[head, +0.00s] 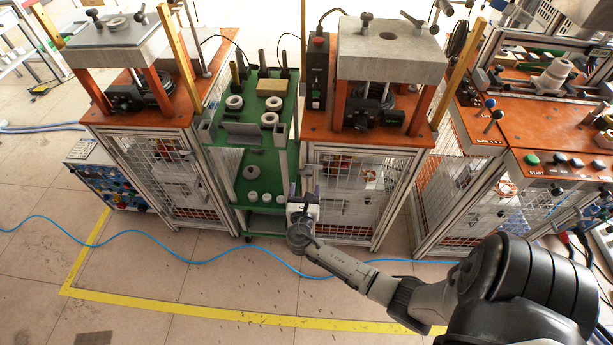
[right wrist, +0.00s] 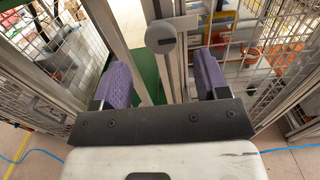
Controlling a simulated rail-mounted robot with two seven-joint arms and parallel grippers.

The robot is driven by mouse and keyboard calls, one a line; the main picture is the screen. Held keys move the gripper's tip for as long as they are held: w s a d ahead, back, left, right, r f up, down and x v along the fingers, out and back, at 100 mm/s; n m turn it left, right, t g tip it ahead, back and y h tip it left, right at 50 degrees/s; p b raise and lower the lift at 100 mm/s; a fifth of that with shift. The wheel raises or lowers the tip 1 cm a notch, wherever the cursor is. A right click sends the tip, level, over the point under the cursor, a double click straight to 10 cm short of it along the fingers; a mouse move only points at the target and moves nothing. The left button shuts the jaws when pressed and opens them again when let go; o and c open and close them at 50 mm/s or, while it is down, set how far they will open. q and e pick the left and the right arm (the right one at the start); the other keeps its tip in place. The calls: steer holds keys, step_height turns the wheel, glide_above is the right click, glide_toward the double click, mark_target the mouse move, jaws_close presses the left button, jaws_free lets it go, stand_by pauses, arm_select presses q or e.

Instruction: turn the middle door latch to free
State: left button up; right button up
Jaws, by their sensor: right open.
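The middle door latch (right wrist: 161,37) is a grey round knob with a short bar, mounted on the door's metal frame post. In the right wrist view it sits beyond my right gripper (right wrist: 162,78), roughly in line with the gap between the two purple finger pads. My right gripper is open and empty, and the pads look apart from the latch. In the head view my right gripper (head: 304,190) is at the left edge of the middle cabinet's mesh door (head: 350,190). It partly hides the latch area there. My left gripper is not in view.
A green shelf cart (head: 262,215) with rings and blocks stands just left of the middle cabinet. Other mesh-door cabinets stand at the left (head: 170,175) and right. A blue cable (head: 190,261) lies across the open floor in front.

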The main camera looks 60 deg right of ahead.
mark_target(307, 174)
steer(key=shift+b+x, duration=0.7)
steer(key=shift+x, duration=2.5)
steer(key=c, duration=0.9)
